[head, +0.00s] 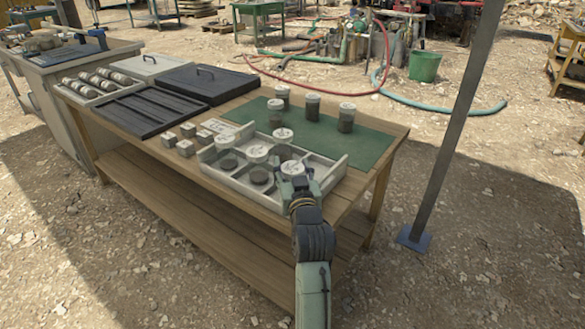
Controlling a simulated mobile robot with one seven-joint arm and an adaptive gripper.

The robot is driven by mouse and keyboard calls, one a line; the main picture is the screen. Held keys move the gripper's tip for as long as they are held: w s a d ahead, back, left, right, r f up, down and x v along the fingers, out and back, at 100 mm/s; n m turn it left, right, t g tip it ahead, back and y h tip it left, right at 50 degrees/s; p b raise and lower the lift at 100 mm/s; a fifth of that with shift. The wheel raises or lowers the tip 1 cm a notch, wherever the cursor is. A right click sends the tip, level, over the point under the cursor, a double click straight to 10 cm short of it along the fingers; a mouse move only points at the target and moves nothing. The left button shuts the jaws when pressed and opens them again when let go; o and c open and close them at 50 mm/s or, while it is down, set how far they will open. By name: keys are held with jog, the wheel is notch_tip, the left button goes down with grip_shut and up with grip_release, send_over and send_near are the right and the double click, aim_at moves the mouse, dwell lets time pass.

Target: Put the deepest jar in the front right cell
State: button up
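The pale tray (215,178) lies on the wooden table with low walls and divided cells. White-lidded jars stand at it: one at the back (283,136), one near the middle (258,154), and one at the right (292,168) beside my gripper. Dark round shapes (260,176) show in other cells. Jar depths cannot be compared surely.
Small pale blocks (186,147) and a label card (218,125) lie left of the tray. A dark slotted tray (150,112), a black lidded box (208,83) and a rack of cylinders (100,83) fill the left. A metal post (455,125) stands right of the table. The mat's front right is clear.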

jog(key=o, duration=0.4)
jog(key=shift+r, duration=0.2)
jog(key=s+d+p, duration=0.2)
jog(key=s, duration=1)
